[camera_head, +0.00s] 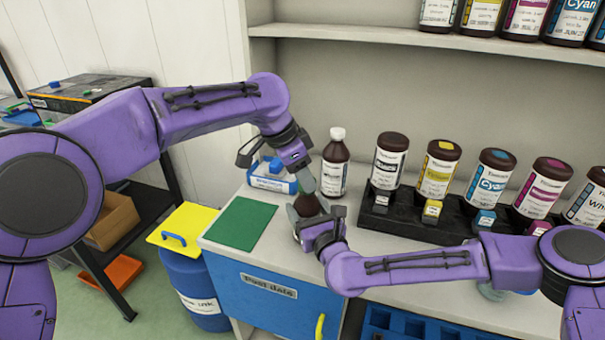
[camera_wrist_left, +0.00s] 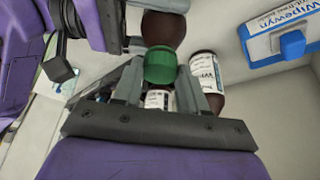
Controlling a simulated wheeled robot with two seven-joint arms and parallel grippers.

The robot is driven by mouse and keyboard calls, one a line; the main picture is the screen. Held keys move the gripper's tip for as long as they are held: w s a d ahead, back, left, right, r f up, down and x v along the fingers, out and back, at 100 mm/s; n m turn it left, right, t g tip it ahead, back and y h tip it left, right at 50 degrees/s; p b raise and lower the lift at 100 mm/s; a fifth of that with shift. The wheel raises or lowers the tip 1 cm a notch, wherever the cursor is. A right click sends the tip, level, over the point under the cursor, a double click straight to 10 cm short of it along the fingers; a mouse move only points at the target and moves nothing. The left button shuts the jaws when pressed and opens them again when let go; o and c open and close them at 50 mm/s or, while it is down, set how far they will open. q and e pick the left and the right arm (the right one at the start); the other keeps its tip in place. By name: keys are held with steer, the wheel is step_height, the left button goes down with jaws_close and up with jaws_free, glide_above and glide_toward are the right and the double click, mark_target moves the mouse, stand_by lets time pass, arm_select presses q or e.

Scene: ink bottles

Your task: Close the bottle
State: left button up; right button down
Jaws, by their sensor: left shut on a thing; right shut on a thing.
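My left gripper (camera_head: 305,182) is above the bottle, shut on a green cap (camera_wrist_left: 160,66). In the left wrist view the cap sits between the fingertips, right against the brown shoulder of the bottle (camera_wrist_left: 164,28). I cannot tell whether it is seated on the neck. The cap is hidden in the head view.
A brown bottle with a white cap (camera_head: 335,165) stands just behind. A blue-and-white wipes box (camera_head: 272,178) is to the left, near a green mat (camera_head: 241,224). A black rack (camera_head: 410,222) with several ink bottles is to the right. A blue bin (camera_head: 193,285) stands below.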

arm_select(q)
steer(key=m, duration=0.1)
steer(key=m+g, duration=0.1)
steer(key=shift+w+d+m+h, duration=0.1)
steer(key=shift+w+m+h, duration=0.05)
steer(key=shift+m+h, duration=0.15)
steer(key=m, duration=0.1)
steer(key=m+g, duration=0.1)
steer(key=m, duration=0.2)
steer(key=shift+w+f+g, duration=0.1)
steer(key=shift+w+g, duration=0.2)
steer(key=shift+g, duration=0.1)
arm_select(e)
steer(key=shift+w+a+f, duration=0.1)
arm_select(q)
steer(key=shift+m, duration=0.7)
steer(key=shift+m+g, duration=0.4)
steer(key=shift+s, duration=0.1)
steer(key=o, duration=1.7)
steer(key=shift+c, duration=0.2)
arm_select(e)
jaws_free()
